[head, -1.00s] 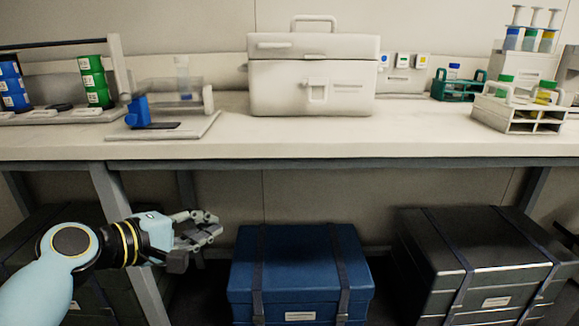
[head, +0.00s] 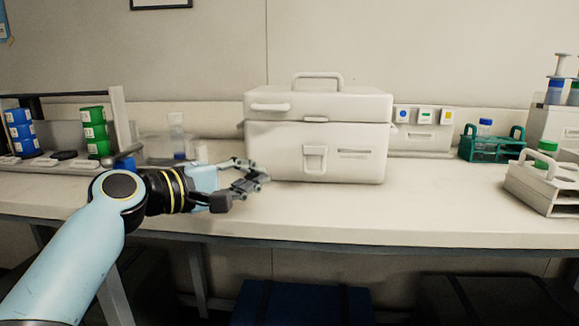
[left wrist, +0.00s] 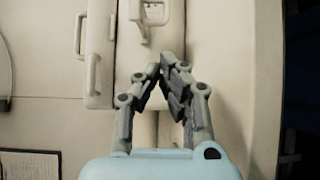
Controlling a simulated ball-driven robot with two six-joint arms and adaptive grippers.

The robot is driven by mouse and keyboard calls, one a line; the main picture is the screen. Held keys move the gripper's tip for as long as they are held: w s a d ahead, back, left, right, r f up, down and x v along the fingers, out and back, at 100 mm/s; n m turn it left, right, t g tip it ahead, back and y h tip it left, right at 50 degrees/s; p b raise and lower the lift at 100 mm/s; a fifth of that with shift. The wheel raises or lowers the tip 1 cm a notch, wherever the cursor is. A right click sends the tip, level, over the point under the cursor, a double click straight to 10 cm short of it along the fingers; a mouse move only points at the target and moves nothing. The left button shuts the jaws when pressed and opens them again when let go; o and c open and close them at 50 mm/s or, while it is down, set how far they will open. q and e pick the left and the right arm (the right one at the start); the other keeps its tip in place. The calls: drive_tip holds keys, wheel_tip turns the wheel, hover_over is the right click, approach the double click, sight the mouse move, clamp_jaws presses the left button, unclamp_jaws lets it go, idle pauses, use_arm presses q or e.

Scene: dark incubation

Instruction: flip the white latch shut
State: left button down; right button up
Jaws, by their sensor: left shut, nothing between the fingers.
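A white box (head: 352,168) stands on the bench with its lid (head: 350,105) down. The white latch (head: 315,158) is a small squarish loop on the front of the box, below the lid seam. The latch also shows at the top of the left wrist view (left wrist: 156,14). My left gripper (head: 262,176) is shut and empty, in front of the box's left part and left of the latch. In the left wrist view its fingertips (left wrist: 169,62) meet, apart from the latch. My right gripper is not in view.
The lid has a front grip (head: 271,107) and a top handle (head: 318,78). Green and blue stacked containers (head: 95,132) stand at left. A teal rack (head: 492,146) and a white tube rack (head: 545,185) stand at right. The bench in front of the box is clear.

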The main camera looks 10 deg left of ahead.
use_arm(q)
drive_tip(key=b+x, duration=0.1)
drive_tip(key=x, duration=0.9)
drive_tip(key=shift+r, duration=0.1)
drive_tip(key=shift+s, duration=0.1)
